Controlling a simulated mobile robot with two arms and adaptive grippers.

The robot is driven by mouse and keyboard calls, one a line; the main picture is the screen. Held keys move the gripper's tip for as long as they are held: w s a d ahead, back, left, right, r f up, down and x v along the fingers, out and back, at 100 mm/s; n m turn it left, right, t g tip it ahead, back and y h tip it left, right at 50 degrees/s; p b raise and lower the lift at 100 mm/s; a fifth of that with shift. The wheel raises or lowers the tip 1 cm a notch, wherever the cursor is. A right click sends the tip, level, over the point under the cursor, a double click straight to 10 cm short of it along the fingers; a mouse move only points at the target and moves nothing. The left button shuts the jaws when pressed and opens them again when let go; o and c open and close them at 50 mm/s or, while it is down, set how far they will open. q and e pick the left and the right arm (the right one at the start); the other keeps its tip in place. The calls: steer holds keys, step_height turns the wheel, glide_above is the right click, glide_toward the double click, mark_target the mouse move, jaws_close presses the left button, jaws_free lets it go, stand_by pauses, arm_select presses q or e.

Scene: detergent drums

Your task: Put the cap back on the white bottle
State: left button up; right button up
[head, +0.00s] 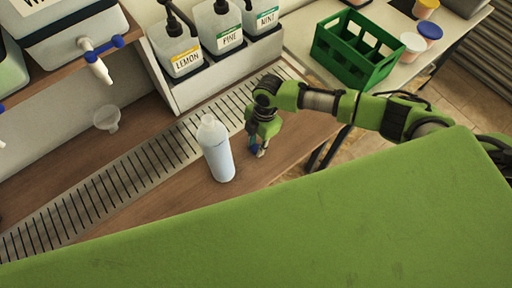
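The white bottle (218,152) stands upright on the wooden counter, just in front of the slotted drain strip. Its narrow top looks bare, with no cap seen on it. My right gripper (258,152) points down just to the right of the bottle, apart from it. A small dark blue patch (254,148) shows at its fingertips; it is too small to tell whether this is a cap or part of the gripper. No cap is clearly seen lying on the counter. My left gripper is not in view.
Pump bottles labelled LEMON (183,60), PINE (226,38) and MINT stand in a rack behind. A blue-handled tap (99,62) hangs at upper left above a clear funnel-like cup (107,118). A green crate (352,50) and tubs sit at upper right.

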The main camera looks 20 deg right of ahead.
mark_target(255, 149)
stand_by(0.3)
steer(key=shift+r, duration=0.45)
step_height(255, 149, up, 2)
steer(key=shift+r+b, duration=0.2)
steer(key=shift+b, duration=0.5)
arm_select(q)
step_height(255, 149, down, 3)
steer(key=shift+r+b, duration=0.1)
steer(key=shift+b, duration=0.65)
arm_select(e)
steer(key=s+a+r, duration=0.5)
steer(key=s+r, duration=0.4)
steer(key=s, duration=0.4)
steer(key=shift+r, duration=0.35)
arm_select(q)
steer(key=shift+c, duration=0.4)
